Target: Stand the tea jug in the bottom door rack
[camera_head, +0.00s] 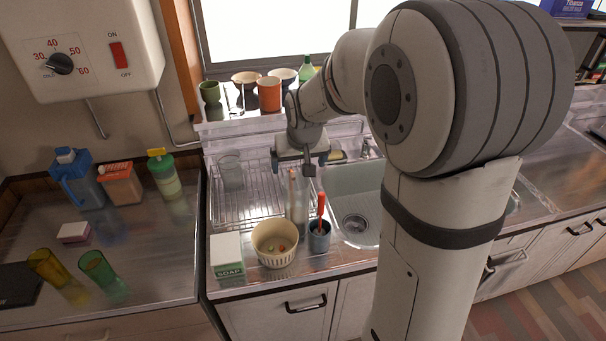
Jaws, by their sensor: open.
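No door rack is in view.
A wire drying rack (236,208) holds a clear glass (231,173). A cream bowl (275,243), soap box (227,256) and dark cup (319,236) line the front edge. The sink (352,200) is right. Two tumblers, yellow (47,265) and green (98,270), are on the left counter.

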